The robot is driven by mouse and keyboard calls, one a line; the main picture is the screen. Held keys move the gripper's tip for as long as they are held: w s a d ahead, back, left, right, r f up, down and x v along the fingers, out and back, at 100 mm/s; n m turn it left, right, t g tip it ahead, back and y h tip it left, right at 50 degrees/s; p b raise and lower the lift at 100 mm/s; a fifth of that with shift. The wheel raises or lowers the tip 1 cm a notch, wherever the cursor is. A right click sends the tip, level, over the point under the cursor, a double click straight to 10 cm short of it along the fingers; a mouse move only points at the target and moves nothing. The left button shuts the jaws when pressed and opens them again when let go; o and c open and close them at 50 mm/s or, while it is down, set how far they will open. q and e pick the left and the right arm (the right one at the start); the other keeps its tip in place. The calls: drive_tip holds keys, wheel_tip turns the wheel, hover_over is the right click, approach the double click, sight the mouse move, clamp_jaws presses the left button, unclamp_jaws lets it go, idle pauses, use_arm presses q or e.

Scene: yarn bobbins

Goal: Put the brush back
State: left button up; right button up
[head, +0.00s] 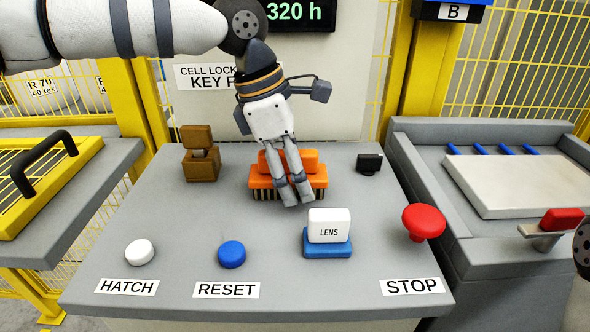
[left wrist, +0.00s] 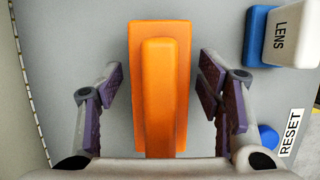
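The orange brush (head: 313,170) lies on the grey console top (head: 150,215), dark bristles down, towards the back middle. My left gripper (head: 298,190) is above it, pointing down, and its fingers hide part of the brush in the head view. In the left wrist view the brush (left wrist: 160,90) lies between the two open finger pads, with a gap on each side.
On the console are a brown block-like object (head: 201,163), a small black item (head: 369,163), a white LENS box (head: 329,224) on a blue base (head: 327,248), and white HATCH (head: 140,252), blue RESET (head: 232,254) and red STOP (head: 424,220) buttons. Bare surface lies left of the brush.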

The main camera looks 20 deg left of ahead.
use_arm(q)
drive_tip(key=v, duration=1.2)
drive_tip(key=shift+r, duration=0.15)
